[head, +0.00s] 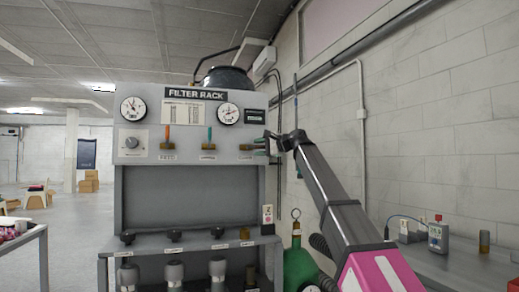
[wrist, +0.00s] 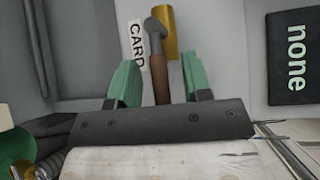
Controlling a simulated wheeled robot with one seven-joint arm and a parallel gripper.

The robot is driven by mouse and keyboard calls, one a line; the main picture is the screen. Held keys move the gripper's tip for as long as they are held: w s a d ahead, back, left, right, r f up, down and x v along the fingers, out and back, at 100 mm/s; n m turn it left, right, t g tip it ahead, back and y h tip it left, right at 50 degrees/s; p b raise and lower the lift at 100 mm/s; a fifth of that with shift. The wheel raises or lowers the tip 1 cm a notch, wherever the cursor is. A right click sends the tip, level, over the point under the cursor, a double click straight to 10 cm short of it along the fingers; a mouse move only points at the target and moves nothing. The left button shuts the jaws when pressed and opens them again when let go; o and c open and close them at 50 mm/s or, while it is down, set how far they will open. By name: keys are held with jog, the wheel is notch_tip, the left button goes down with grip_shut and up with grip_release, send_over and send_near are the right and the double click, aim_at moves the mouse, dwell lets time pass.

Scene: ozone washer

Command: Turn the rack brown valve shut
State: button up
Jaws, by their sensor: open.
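The filter rack (head: 190,115) stands ahead in the head view with a row of valves on its front panel. The rightmost valve (head: 246,147) has a brass body, and its handle points right toward my gripper (head: 270,143). In the wrist view the brown handle (wrist: 159,80) runs from a grey pivot on the brass body (wrist: 165,28). My gripper's green fingers (wrist: 160,72) are open, one on each side of the handle. Gaps show between the handle and both fingers. The handle's near end is hidden behind the gripper's dark palm.
An orange-handled valve (head: 167,140) and a teal-handled valve (head: 209,141) sit left of it, both handles upright. Pressure gauges (head: 133,108) are above. A green cylinder (head: 299,265) stands at the rack's lower right. A black plate (wrist: 295,55) lies right of the valve in the wrist view.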

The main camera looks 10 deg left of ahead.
grip_shut()
jog(key=shift+r, duration=0.1)
jog(key=shift+a+r+n+h, duration=0.1)
jog(key=shift+r+n+h, duration=0.45)
jog(key=shift+n+h, duration=0.35)
jog(key=h, duration=0.1)
jog(key=r+n+h, duration=0.1)
jog(key=h, duration=0.1)
jog(key=shift+s+a+r+n+t, duration=0.2)
jog(key=shift+a+n+t, duration=0.1)
jog(key=shift+t, duration=0.1)
jog(key=n+h, duration=0.1)
jog(key=h, duration=0.1)
jog(key=s+a+r+n+t+h, duration=0.1)
jog(key=shift+a+r+t+h, duration=0.2)
jog(key=shift+t+h, duration=0.1)
jog(key=shift+h, duration=0.1)
jog(key=shift+s+a+r+n+t+h, duration=0.15)
jog(key=shift+a+n+t+h, duration=0.15)
jog(key=shift+n+h, duration=0.25)
jog(key=shift+s+a+r+n+t+h, duration=0.15)
jog(key=shift+n+t+h, duration=0.2)
jog(key=shift+h, duration=0.3)
jog(key=shift+s+a+n+t+h, duration=0.25)
jog(key=shift+a+n+t+h, duration=0.25)
jog(key=shift+h, duration=0.5)
